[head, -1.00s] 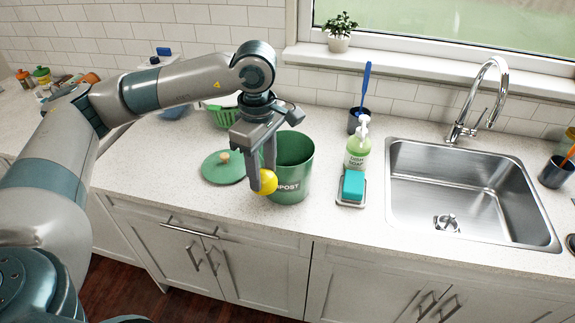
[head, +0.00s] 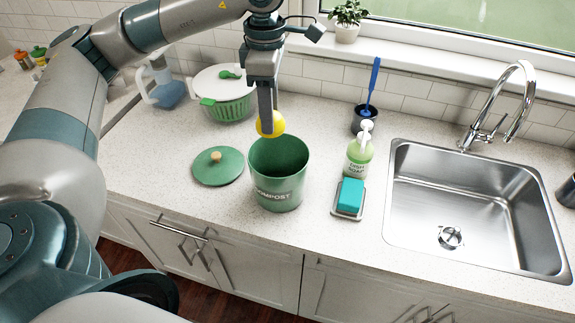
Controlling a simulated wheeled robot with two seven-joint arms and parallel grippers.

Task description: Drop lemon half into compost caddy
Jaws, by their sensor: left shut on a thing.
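My left gripper (head: 267,121) points down and is shut on the yellow lemon half (head: 276,125). In the picture the lemon half shows at the back rim of the green compost caddy (head: 279,190), above its opening. The exact height over the rim is hard to tell. The caddy stands upright and uncovered on the counter, with its inside partly visible and the word COMPOST on its front. Its green lid (head: 218,168) with a wooden knob lies flat on the counter to the left. My right gripper is not in view.
A soap bottle (head: 359,152) and a teal sponge (head: 350,195) on a holder stand right of the caddy. A brush (head: 372,85) in a dark cup is behind them. A salad spinner (head: 225,98) and a jug (head: 165,92) stand back left. The sink (head: 460,205) is at right.

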